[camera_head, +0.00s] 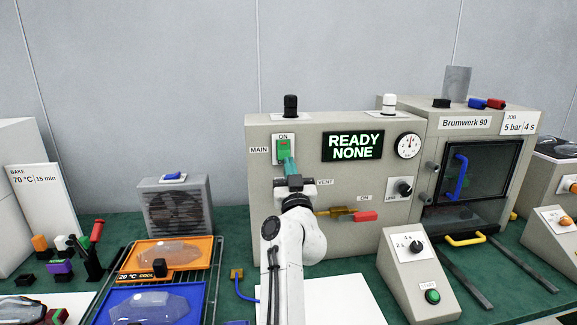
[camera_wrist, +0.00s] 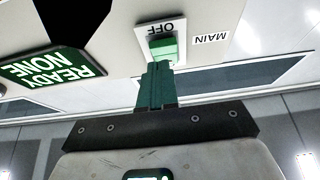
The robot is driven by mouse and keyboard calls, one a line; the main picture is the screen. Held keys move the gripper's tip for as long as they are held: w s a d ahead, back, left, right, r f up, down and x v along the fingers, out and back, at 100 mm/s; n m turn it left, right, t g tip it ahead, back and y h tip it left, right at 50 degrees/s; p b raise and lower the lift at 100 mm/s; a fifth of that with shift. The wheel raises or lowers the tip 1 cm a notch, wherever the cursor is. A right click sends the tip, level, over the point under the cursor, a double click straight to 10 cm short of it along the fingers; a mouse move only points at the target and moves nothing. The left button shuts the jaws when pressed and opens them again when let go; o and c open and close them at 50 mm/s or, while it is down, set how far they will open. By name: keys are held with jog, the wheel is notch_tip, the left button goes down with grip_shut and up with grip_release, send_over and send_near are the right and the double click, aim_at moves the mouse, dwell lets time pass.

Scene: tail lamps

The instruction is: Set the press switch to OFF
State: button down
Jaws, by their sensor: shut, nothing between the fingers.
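The press control panel (camera_head: 335,185) carries a MAIN switch (camera_head: 283,148) with a green rocker on a white plate. ON is printed above the rocker in the head view. The wrist view is upside down and shows the same switch's green rocker (camera_wrist: 163,47) with an OFF label beside it. My gripper (camera_head: 290,166) is shut and empty, with its teal fingers at the lower part of the switch in the head view. In the wrist view its fingertips (camera_wrist: 158,68) reach the rocker's edge; I cannot tell whether they touch. They hide part of the switch plate.
The lit display (camera_head: 353,146) reads READY NONE. To its right is a round gauge (camera_head: 407,146). Below is a red-handled valve (camera_head: 365,216). A chamber with a blue handle (camera_head: 460,178) stands at right. A dial box (camera_head: 418,270) and orange tray (camera_head: 185,250) stand in front.

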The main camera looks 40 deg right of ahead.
jog(key=shift+w+d+f, duration=0.25)
jog(key=shift+w+d, duration=0.15)
jog(key=shift+w, duration=0.25)
jog(key=shift+f, duration=0.1)
jog(key=shift+w+d+f+b, duration=0.15)
jog(key=shift+f+b, duration=0.25)
jog(key=shift+b, duration=0.85)
jog(key=b, duration=0.2)
jog(key=t+b, duration=0.1)
jog(key=b, duration=0.1)
jog(key=shift+w+d+f+h, duration=0.2)
jog(key=shift+w+h, duration=0.1)
jog(key=shift+h, duration=0.1)
jog(key=b, duration=0.3)
jog(key=t+b, duration=0.1)
jog(key=b, duration=0.2)
jog(key=shift+w+d+f+h+b, duration=0.2)
jog(key=shift+h+b, duration=0.1)
jog(key=shift+b, duration=0.1)
jog(key=shift+w, duration=0.3)
jog(key=shift+f, duration=0.1)
